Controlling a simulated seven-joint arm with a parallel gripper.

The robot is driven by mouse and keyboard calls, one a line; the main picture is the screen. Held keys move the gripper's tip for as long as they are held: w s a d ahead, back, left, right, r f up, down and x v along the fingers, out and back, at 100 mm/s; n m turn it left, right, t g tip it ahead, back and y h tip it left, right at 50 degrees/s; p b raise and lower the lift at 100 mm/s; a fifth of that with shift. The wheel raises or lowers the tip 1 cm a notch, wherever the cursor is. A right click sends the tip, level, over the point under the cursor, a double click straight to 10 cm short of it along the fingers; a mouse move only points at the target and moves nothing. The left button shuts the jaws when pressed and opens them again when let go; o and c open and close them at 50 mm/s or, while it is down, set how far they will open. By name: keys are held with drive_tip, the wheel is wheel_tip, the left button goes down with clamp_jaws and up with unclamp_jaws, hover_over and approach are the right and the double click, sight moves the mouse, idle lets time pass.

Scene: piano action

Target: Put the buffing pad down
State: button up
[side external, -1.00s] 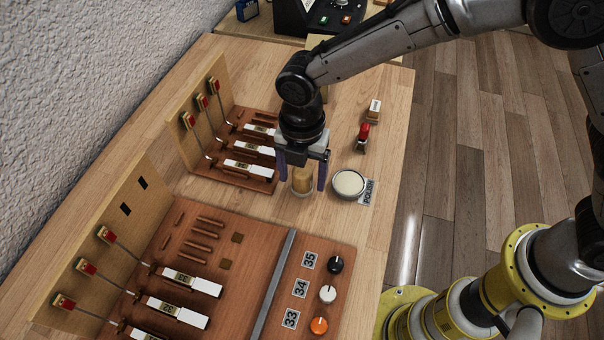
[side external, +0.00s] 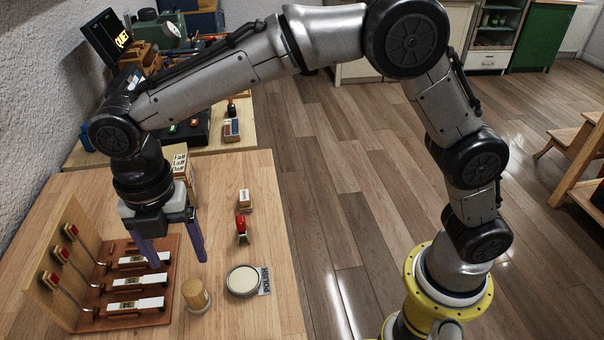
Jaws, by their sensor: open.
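The buffing pad (side external: 196,295), a tan wooden cylinder with a paler base, stands upright on the wooden bench in the side view, just left of the round polish tin (side external: 243,280). My gripper (side external: 178,257) is open and empty, with its two purple fingers pointing down. It is up and to the left of the pad in the picture, apart from it, near the key rack. Nothing hides the pad.
A wooden rack (side external: 125,305) with white keys and red-headed hammers is at the left. A red-handled tool (side external: 241,230), a small wooden block (side external: 244,201) and a labelled box (side external: 180,165) stand farther back. The bench's right strip is mostly clear.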

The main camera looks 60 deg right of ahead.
drive_tip(key=s+d+r+m+t, duration=0.1)
drive_tip(key=s+d+r+m, duration=0.1)
drive_tip(key=d+r+m, duration=0.3)
drive_tip(key=s+d+r+m+y, duration=0.1)
drive_tip(key=d+m, duration=0.2)
drive_tip(key=d, duration=0.4)
drive_tip(key=s+d+r+m+t, duration=0.1)
drive_tip(key=s+d+r+m, duration=0.15)
drive_tip(key=d, duration=0.35)
drive_tip(key=s+d+f+m+t+h, duration=0.1)
drive_tip(key=s+d+f+m+t, duration=0.1)
drive_tip(key=s+d+m, duration=1.1)
drive_tip(key=shift+s+m+t, duration=0.7)
drive_tip(key=shift+m+t, duration=0.1)
drive_tip(key=shift+m, duration=0.95)
